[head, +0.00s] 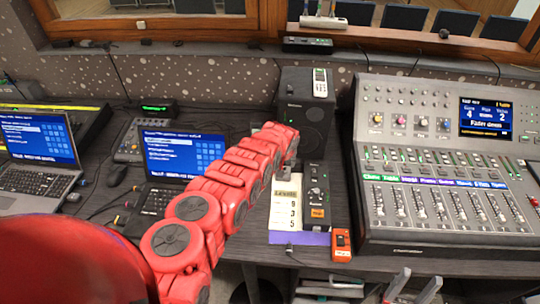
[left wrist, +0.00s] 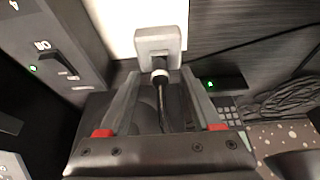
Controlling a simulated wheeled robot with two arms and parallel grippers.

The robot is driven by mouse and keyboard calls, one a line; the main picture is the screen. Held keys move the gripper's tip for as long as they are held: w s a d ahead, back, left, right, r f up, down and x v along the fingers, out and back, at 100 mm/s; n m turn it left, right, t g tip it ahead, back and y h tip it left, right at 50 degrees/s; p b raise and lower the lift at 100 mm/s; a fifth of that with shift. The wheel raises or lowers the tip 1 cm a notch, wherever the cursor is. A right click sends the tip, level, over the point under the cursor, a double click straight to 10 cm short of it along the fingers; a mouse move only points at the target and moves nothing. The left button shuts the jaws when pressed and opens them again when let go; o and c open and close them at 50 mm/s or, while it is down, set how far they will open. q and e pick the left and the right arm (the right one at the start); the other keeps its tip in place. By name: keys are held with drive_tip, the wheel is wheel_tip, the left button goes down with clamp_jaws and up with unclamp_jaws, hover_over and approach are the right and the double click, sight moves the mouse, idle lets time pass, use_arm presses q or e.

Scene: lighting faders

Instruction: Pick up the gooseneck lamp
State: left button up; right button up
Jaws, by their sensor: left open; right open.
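In the left wrist view, what looks like the gooseneck lamp is a grey block (left wrist: 158,42) with a pale collar and a thin dark curved neck (left wrist: 165,100). My left gripper (left wrist: 160,82) is open, with one finger on each side of the neck; I cannot tell whether either touches it. In the head view, my red left arm reaches over the desk, its gripper (head: 287,155) mostly hidden at the arm's end, and I cannot make out the lamp there. My right gripper (head: 419,277) is open and empty at the bottom right, below the desk edge.
A speaker (head: 306,112) stands behind the arm's end. A levels sheet (head: 286,205), a small black device (head: 316,195) and an orange box (head: 341,245) lie nearby. The lighting console (head: 440,230) fills the right. Two laptops (head: 38,135) (head: 172,152) stand left. The desk is crowded.

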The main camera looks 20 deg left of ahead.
use_arm(q)
drive_tip(key=shift+w+f, duration=0.1)
drive_tip(key=shift+f, duration=0.2)
drive_tip(key=shift+r, duration=0.1)
drive_tip(key=shift+c, duration=0.3)
clamp_jaws()
